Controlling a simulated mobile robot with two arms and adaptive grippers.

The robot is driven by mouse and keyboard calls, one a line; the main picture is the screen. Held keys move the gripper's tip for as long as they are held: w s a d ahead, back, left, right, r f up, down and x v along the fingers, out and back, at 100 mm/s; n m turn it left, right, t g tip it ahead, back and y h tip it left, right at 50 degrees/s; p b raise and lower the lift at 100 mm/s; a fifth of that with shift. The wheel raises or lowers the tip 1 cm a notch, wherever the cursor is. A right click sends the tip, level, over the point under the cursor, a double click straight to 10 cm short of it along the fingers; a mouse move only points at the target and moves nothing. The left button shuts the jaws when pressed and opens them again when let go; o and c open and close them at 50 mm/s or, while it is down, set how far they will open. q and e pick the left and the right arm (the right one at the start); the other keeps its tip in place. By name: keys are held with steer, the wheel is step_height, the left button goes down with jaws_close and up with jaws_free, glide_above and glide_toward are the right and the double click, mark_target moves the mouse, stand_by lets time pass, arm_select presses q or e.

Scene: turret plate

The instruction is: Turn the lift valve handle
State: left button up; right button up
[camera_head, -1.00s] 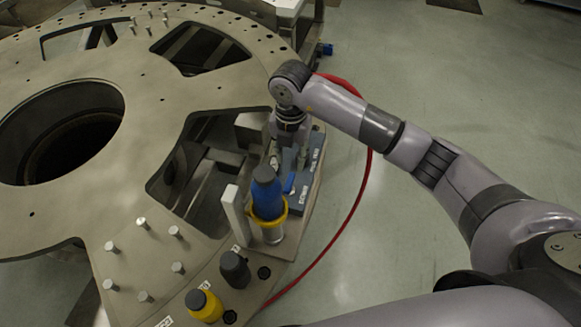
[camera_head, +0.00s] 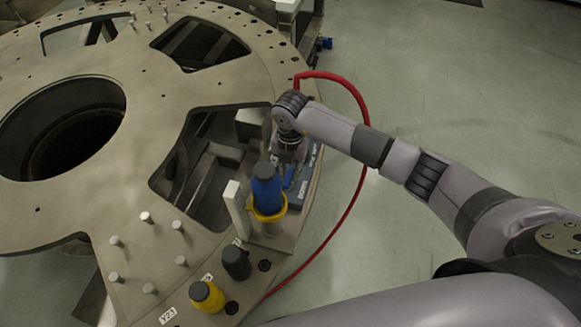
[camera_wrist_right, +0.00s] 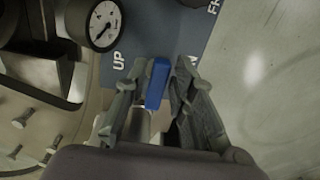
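The valve handle is a small blue lever (camera_wrist_right: 158,84) on a blue-grey panel (camera_wrist_right: 160,32) with white lettering, "UP" among it. In the right wrist view the lever stands between the two fingers of my right gripper (camera_wrist_right: 160,70). The fingers are apart, one on each side of it; the right finger is very near it, and I cannot tell whether they touch. In the head view my right gripper (camera_head: 291,160) is over the panel (camera_head: 309,178) at the plate's right edge and partly hides it. My left gripper is not in view.
A blue cylinder with a grey cap (camera_head: 267,188) in a yellow collar stands just in front of the gripper. A white upright block (camera_head: 236,208) is beside it. A round gauge (camera_wrist_right: 104,25) is left of the lever. A red hose (camera_head: 358,185) curves along the right over open floor.

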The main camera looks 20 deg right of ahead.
steer(key=shift+c, duration=1.2)
jaws_close()
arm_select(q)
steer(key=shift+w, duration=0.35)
